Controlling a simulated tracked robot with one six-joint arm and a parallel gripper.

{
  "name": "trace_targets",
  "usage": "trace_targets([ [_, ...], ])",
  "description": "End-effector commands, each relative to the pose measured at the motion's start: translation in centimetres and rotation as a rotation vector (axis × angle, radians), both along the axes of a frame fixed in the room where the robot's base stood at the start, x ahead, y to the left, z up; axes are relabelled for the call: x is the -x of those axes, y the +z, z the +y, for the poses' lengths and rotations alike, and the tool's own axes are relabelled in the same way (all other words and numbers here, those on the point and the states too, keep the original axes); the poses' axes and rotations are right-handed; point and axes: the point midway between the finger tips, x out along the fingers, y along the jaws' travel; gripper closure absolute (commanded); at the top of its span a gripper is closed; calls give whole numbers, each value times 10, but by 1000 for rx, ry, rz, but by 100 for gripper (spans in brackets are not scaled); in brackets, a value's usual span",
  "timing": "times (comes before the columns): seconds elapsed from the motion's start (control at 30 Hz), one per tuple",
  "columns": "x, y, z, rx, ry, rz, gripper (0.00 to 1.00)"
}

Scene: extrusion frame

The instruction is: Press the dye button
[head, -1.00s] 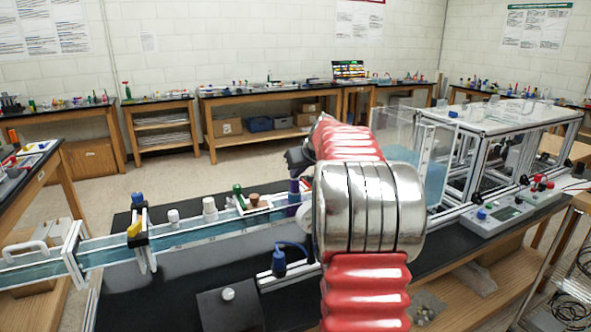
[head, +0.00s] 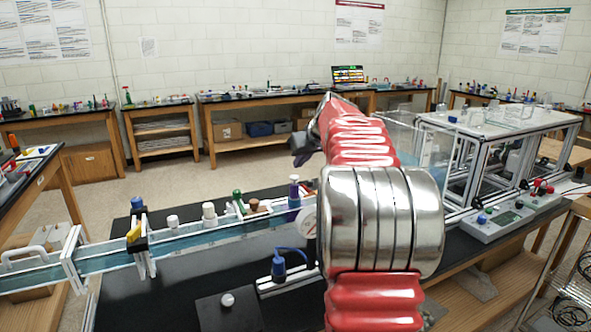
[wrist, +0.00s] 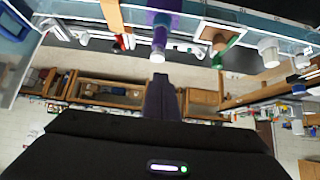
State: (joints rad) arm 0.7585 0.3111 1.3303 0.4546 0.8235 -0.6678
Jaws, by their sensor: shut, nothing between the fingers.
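My gripper (head: 301,150) is a dark shape above and behind this fitting in the head view, partly hidden by my red arm. In the wrist view my gripper (wrist: 160,80) is shut and empty, its tip appearing close to the purple fitting. I cannot tell whether they touch.
The long clear water channel (head: 190,237) carries white knobs, a green-topped fitting (head: 238,199) and a yellow-and-black clamp (head: 135,233). A blue-capped valve (head: 278,265) stands in front. A control box (head: 505,217) with coloured knobs is at right. Floor behind the bench is clear.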

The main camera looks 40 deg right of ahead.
Motion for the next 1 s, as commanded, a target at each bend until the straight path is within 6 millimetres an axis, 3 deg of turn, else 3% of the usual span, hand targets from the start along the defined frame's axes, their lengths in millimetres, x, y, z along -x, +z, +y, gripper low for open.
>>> trace_targets([
  [0.2, 25, 27, 9, 2, 1, -2, 100],
  [0.4, 39, 42, 13, 0, 3, -1, 100],
  [1.0, 40, 44, 16, 0, 6, 0, 100],
])
